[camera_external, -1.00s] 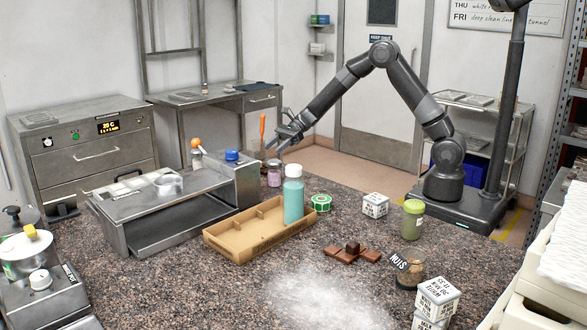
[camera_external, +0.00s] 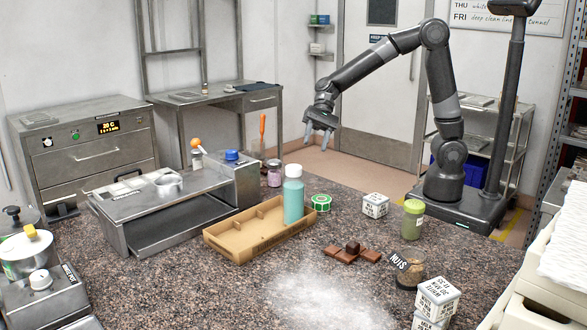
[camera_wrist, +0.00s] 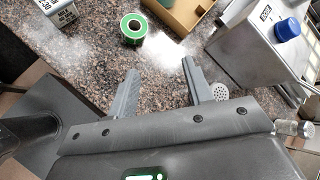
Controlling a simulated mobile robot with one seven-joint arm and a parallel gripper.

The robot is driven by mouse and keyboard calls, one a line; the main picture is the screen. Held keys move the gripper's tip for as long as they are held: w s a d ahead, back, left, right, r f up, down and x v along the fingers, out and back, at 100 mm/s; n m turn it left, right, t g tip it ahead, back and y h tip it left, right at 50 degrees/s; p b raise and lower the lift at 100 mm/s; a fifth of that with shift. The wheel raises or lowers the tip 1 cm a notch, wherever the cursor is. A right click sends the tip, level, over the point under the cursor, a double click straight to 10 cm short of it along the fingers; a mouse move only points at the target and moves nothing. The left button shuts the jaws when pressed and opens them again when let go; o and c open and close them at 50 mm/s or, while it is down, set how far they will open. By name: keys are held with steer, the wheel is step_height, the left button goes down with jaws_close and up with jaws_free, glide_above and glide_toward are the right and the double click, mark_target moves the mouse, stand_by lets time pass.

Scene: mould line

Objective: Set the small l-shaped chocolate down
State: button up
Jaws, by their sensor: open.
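Several brown chocolate pieces (camera_external: 352,253) lie close together on the speckled counter, right of the centre in the external view. One darker block sits highest among them; I cannot tell which piece is the small l-shaped chocolate. My gripper (camera_external: 317,142) is above the back of the counter, pointing down, well away from the chocolates. In the wrist view my gripper (camera_wrist: 160,67) has its two fingers wide apart with only counter between them. It is open and empty. No chocolate shows in the wrist view.
A cardboard tray (camera_external: 232,247) with compartments has a teal bottle (camera_external: 293,200) at its right end. A green tape roll (camera_external: 321,203), a white lettered box (camera_external: 375,205), a green-lidded jar (camera_external: 412,220) and a nuts jar (camera_external: 408,270) stand nearby. White powder covers the front counter.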

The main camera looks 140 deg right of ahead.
steer(key=s+a+r+n+g+h, duration=0.1)
steer(key=s+a+r+n+g, duration=0.15)
steer(key=a+n, duration=0.55)
steer(key=s+a+r+n+g, duration=0.15)
steer(key=s+a+n, duration=0.25)
steer(key=a, duration=0.9)
steer(key=s+a+r+n+t+h, duration=0.1)
steer(key=s+a+n+h, duration=0.2)
steer(key=s+a+n, duration=0.4)
steer(key=shift+s+a+r+n, duration=0.15)
steer(key=shift+s+a+n, duration=0.25)
steer(key=shift+s+n, duration=1.75)
steer(key=shift+w+n, duration=0.25)
